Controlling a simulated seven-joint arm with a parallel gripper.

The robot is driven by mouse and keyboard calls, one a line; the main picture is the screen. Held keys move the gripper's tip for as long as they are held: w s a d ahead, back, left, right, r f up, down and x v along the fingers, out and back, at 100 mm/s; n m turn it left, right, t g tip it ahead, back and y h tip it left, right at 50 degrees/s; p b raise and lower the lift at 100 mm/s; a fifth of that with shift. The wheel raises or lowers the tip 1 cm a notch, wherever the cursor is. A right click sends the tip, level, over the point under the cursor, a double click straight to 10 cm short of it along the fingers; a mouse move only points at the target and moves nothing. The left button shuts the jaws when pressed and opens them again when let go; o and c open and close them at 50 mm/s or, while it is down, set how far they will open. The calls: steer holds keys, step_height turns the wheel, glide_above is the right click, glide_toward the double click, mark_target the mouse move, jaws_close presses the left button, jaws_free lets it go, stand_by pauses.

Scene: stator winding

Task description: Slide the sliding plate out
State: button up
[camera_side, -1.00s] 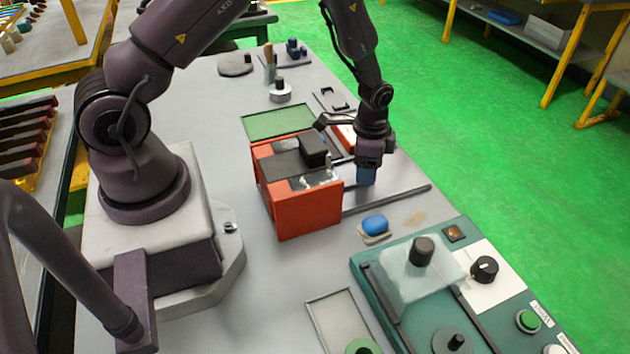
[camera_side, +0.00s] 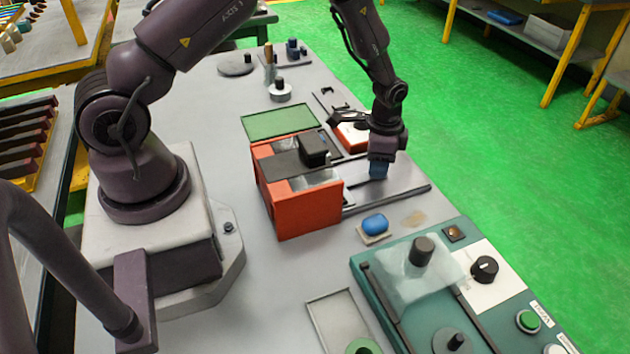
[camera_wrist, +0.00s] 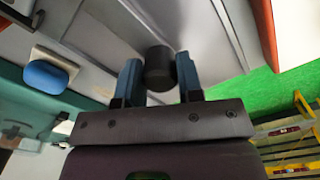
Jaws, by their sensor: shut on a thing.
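The sliding plate (camera_side: 357,172) is a flat grey sheet lying between two dark rails on the right side of the orange box (camera_side: 308,209). Part of it shows outside the box. In the wrist view the plate (camera_wrist: 130,28) fills the upper middle. A dark round knob (camera_wrist: 158,66) stands on it, between my two blue fingers. My gripper (camera_side: 378,172) points down over the plate and is shut on the knob. In the side view my gripper hides the knob.
A blue block (camera_side: 375,223) on a small pad lies near the front rail (camera_side: 388,198). A teal control panel (camera_side: 400,300) is at the lower right. A red and white part (camera_side: 352,136) lies behind my gripper. The table ends just right of the rails.

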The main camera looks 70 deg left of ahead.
steer(key=shift+w, duration=3.6)
steer(key=o, duration=0.7)
steer(key=shift+s, duration=0.1)
steer(key=shift+r, duration=0.1)
steer(key=shift+r, duration=2.95)
